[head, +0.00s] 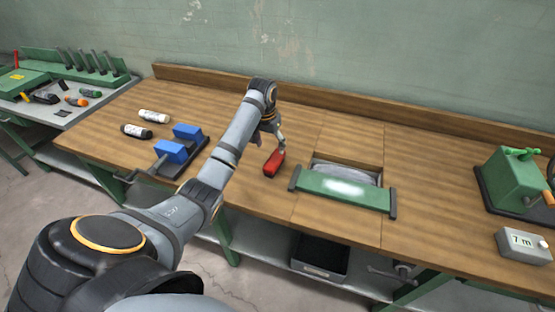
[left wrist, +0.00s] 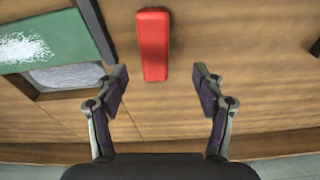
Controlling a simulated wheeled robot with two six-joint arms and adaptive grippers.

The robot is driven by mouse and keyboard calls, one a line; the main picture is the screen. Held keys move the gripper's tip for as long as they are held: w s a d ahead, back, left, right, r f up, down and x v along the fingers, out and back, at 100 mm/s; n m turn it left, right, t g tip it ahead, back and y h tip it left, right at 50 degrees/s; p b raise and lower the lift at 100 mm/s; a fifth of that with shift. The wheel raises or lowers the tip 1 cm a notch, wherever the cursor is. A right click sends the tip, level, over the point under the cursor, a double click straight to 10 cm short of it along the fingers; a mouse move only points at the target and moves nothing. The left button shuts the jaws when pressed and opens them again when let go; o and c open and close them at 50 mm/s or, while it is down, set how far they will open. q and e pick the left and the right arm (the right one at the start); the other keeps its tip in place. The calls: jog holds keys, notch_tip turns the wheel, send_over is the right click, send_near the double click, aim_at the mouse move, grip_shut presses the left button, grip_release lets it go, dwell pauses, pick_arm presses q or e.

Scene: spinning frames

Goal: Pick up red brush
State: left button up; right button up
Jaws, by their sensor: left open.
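The red brush (head: 274,163) lies on the wooden workbench (head: 330,226), left of the green-framed panel. It is a red block in the left wrist view (left wrist: 153,42), where its near end reaches the level of my fingertips. My left gripper (head: 273,138) is just above and behind the brush in the head view. In the left wrist view my left gripper (left wrist: 160,85) is open, with one finger to each side of the brush's line and nothing between them that I can see held. Whether the brush has bristles underneath is hidden. My right gripper is not in view.
A green-framed panel (head: 342,189) is close right of the brush. A blue-jawed vise (head: 171,150) and two bottles (head: 153,116) are to the left. A green machine (head: 512,180) and a "7 m" box (head: 523,246) are at far right. A raised ledge (head: 400,115) runs along the back.

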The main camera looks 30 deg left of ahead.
aim_at(274, 159)
pick_arm(q)
notch_tip(274, 159, down, 3)
jog(key=shift+w+r, duration=0.1)
jog(key=f, duration=0.1)
jog(key=w+f+p, duration=0.1)
jog(key=shift+d+f, duration=0.2)
jog(key=shift+f, duration=0.15)
jog(key=f, duration=0.2)
jog(key=f+p, duration=0.1)
jog(key=shift+w+d+f, duration=0.15)
jog(key=shift+w+f, duration=0.2)
jog(key=shift+f, duration=0.15)
jog(key=c, duration=1.3)
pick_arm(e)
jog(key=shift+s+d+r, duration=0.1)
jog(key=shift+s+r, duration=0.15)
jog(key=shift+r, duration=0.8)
